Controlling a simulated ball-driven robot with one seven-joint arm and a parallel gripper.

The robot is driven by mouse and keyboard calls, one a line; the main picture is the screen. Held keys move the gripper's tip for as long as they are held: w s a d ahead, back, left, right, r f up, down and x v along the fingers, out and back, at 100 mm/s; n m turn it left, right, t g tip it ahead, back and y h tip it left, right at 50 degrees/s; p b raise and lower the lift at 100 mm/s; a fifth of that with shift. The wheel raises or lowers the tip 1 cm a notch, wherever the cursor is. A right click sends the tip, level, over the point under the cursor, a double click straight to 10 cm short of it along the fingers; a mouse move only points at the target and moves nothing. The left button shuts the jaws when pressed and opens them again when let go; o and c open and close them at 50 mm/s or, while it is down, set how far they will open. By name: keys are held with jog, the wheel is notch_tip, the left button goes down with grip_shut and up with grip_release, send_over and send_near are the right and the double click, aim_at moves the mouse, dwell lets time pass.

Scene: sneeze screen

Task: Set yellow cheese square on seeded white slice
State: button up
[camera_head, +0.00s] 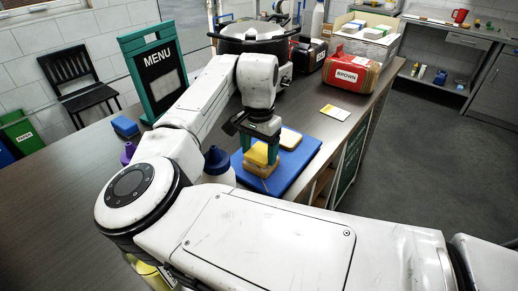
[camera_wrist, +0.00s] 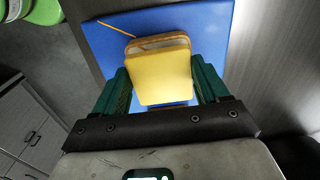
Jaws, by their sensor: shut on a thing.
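A yellow cheese square (camera_wrist: 160,78) lies between the two green fingers of my gripper (camera_wrist: 160,70) in the wrist view. The gripper is shut on it. In the head view the gripper (camera_head: 259,152) points down, with the yellow cheese (camera_head: 256,157) between its fingers. A bread slice with a brown crust (camera_wrist: 158,43) shows under the cheese, mostly covered; in the head view its tan edge (camera_head: 258,172) is visible. Whether cheese and slice touch is unclear. Another slice (camera_head: 290,138) lies behind on the blue board (camera_head: 300,160). I cannot make out seeds on either slice.
A green MENU stand (camera_head: 157,75) is further left. A yellow-and-white card (camera_head: 335,112) and a red BROWN bag (camera_head: 352,72) lie beyond. The counter's right edge is near the board.

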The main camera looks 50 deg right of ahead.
jog(key=shift+f, duration=0.6)
dwell(0.6)
jog(key=o, duration=1.1)
jog(key=shift+r, duration=0.1)
notch_tip(320, 180, up, 11)
jog(key=shift+f+b, duration=0.2)
jog(key=shift+b, duration=0.25)
